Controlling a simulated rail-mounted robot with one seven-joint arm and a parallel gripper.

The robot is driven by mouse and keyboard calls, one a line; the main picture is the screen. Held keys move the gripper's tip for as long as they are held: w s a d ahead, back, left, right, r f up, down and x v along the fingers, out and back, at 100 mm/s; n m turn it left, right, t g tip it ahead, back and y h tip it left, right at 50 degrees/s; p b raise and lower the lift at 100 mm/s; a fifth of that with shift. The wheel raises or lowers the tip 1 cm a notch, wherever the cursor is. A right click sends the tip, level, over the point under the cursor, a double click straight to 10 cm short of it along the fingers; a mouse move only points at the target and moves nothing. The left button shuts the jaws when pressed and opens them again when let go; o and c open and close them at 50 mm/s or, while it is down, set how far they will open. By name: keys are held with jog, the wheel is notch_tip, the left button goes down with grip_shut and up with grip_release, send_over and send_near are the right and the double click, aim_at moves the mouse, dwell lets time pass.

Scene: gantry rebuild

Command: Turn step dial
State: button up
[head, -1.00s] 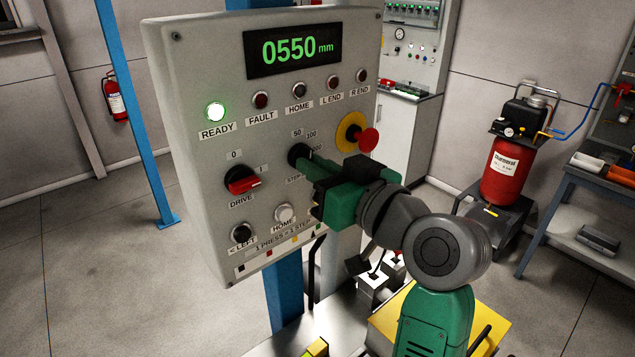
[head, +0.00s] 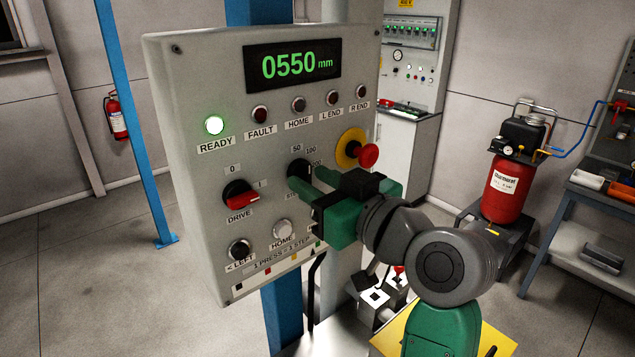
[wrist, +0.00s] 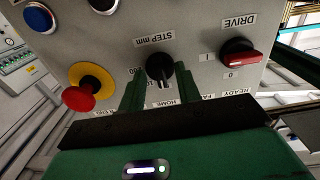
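The step dial (head: 294,166) is a black knob on the grey control panel (head: 190,120), with 50, 100 and 200 marked around it. In the wrist view, which is upside down, the dial (wrist: 160,68) sits under the STEP mm label. My gripper (wrist: 160,82) is open, with one green finger on each side of the knob and gaps showing between. The knob's pointer faces the panel's top side; I cannot tell exactly which number it meets. In the head view the fingers of my gripper (head: 304,178) partly cover the dial and its label.
A red emergency stop (head: 368,155) on a yellow ring is close right of the dial. The red DRIVE switch (head: 240,195) is to the left, with white HOME (head: 282,229) and black LEFT (head: 239,250) buttons below. The green display (head: 292,66) reads 0550 mm; READY (head: 214,126) is lit.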

jog(key=v, duration=0.7)
jog(key=shift+s+d, duration=0.25)
jog(key=shift+s, duration=0.1)
jog(key=s+a+r+m+t+h, duration=0.35)
jog(key=s+r+t+h, duration=0.2)
jog(key=s, duration=0.35)
jog(key=s+a+r+m+t+h, duration=0.2)
jog(key=s+r+m+t+h, duration=0.35)
jog(key=s, duration=0.25)
notch_tip(320, 180, up, 20)
jog(key=n+p, duration=0.1)
jog(key=p, duration=2)
jog(key=shift+w+a, duration=0.15)
jog(key=shift+w, duration=0.2)
jog(key=shift+f, duration=0.25)
